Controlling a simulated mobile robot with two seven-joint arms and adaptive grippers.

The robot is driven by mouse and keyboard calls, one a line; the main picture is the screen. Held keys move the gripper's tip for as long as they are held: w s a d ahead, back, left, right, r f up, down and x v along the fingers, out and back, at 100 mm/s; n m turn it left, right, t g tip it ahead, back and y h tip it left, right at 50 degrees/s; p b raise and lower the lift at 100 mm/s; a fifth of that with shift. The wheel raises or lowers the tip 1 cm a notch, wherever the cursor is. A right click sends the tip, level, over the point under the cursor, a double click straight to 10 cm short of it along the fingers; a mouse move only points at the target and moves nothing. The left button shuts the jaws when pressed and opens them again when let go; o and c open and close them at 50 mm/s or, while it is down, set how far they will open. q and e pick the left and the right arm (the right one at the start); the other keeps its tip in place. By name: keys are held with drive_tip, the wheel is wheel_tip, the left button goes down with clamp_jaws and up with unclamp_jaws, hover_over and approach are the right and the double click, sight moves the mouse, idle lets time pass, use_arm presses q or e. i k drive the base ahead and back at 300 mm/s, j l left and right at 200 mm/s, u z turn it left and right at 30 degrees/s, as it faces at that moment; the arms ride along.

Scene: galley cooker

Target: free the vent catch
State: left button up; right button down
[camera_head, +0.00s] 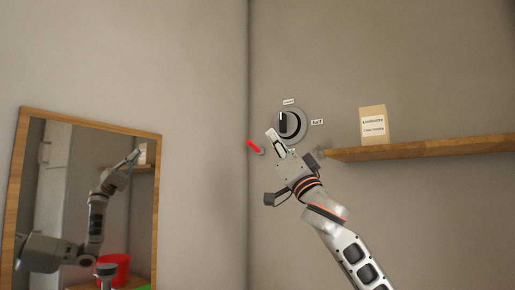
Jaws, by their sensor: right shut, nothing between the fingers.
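A round grey dial (293,124) with a dark upright grip is on the back wall, right of the corner. It has a small label above it and another at its right; their print is too small to read surely. A short red lever (254,147) on a small grey round base sits lower left of the dial, tilted down to the right. I cannot tell which of these is the vent catch. My right gripper (275,143) is shut and empty, just below the dial and right of the red lever. Whether it touches either is unclear. My left gripper is out of view.
A wooden shelf (430,147) juts from the back wall at the right, close to my right wrist. A labelled tan packet (373,125) stands on it. A wood-framed mirror (150,215) on the left reflects my arm and a red container. The wall between mirror and corner is bare.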

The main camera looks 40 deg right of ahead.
sight(249, 143)
drive_tip(key=i+l, duration=0.85)
